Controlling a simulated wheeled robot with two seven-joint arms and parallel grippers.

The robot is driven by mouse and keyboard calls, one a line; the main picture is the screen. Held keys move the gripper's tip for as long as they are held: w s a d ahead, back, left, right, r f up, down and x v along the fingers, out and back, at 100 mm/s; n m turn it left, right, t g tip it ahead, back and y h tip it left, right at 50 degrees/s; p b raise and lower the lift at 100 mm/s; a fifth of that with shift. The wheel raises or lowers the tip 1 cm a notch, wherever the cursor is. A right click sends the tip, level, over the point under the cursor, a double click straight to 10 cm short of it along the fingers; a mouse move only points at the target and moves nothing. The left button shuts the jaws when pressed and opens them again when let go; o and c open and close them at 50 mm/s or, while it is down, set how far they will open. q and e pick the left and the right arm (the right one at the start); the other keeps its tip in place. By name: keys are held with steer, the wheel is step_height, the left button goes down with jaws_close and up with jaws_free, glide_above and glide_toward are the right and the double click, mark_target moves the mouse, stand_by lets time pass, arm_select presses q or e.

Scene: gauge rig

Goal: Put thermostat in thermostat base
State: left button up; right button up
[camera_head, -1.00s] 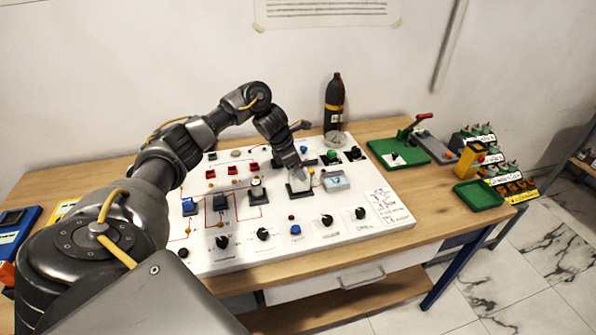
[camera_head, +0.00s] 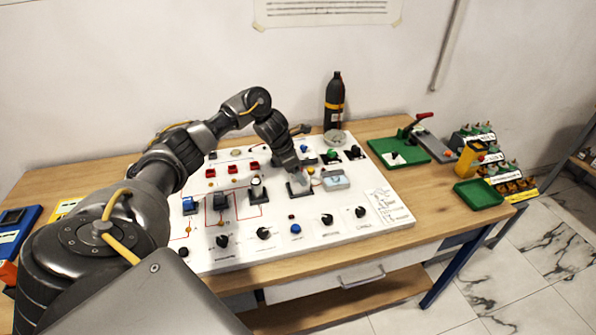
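A small grey box with a pale blue face (camera_head: 335,180), which looks like the thermostat, is on the right half of the white panel. A dark square base (camera_head: 299,189) lies just left of it; I cannot tell for sure that it is the thermostat base. My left arm reaches in from the left, and my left gripper (camera_head: 303,180) points down over the dark base, close to the left side of the grey box. The fingertips are small and partly hidden, so I cannot tell their opening or whether they touch the box. My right gripper is not in view.
The white panel (camera_head: 290,255) carries several knobs, switches and red parts around the gripper. A dark bottle (camera_head: 334,100) stands behind it. A green plate with a red-handled lever (camera_head: 405,150) and a green tray (camera_head: 478,193) are to the right.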

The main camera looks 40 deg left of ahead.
arm_select(q)
steer(key=shift+r, duration=0.3)
steer(key=shift+a+r, duration=0.15)
steer(key=shift+r, duration=0.2)
steer(key=p+v, duration=0.1)
steer(key=v, duration=1)
steer(key=shift+s+p, duration=0.2)
steer(key=shift+p, duration=0.1)
